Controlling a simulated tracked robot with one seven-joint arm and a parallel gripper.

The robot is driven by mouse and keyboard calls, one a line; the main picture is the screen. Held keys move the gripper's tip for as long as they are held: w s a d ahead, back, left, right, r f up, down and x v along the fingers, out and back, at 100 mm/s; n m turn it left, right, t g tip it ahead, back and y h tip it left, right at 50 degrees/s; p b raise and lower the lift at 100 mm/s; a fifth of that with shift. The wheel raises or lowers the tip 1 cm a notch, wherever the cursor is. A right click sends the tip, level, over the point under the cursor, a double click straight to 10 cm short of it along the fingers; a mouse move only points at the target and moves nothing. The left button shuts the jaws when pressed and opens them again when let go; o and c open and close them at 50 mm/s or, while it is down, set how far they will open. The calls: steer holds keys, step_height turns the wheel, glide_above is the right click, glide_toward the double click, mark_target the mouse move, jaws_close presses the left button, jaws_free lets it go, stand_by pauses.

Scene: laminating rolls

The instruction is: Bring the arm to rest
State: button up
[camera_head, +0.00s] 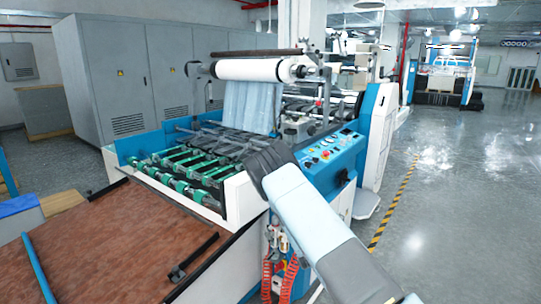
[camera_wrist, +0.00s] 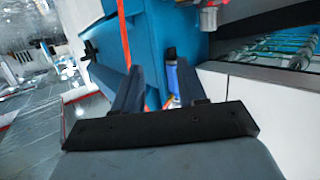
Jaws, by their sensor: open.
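My arm (camera_head: 311,216) reaches from the lower right of the head view toward the laminating machine (camera_head: 338,152). Its dark wrist end is in front of the machine's green-belted feed bed (camera_head: 190,172); my gripper's fingers cannot be made out there. In the wrist view my gripper (camera_wrist: 158,78) is open, its two dark fingers apart and nothing held. Beyond the fingers are the machine's blue side panel and a small blue cylinder (camera_wrist: 172,72).
A white film roll (camera_head: 248,70) sits on top of the machine. A brown table (camera_head: 110,245) stands at the lower left. Red coiled hoses (camera_head: 283,278) hang beside my arm. Grey cabinets (camera_head: 130,75) line the back. The floor (camera_head: 450,220) at right is clear.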

steer(key=s+d+r+m+g+h, duration=0.1)
steer(key=s+d+r+m+g, duration=0.2)
steer(key=r, duration=1)
steer(key=s+d+r+g, duration=0.1)
steer(key=s+d+r, duration=0.25)
steer(key=r, duration=0.95)
steer(key=s+d+r+g, duration=0.3)
steer(key=s+r, duration=1)
steer(key=s, duration=0.3)
steer(key=s+r+n+g, duration=0.1)
steer(key=s+r, duration=0.2)
steer(key=s, duration=1.2)
steer(key=s+d+r+n+g, duration=0.1)
steer(key=s+r, duration=0.2)
steer(key=s, duration=1.2)
steer(key=shift+s+d+r+g, duration=0.15)
steer(key=shift+d+g, duration=0.05)
steer(key=shift+g, duration=0.2)
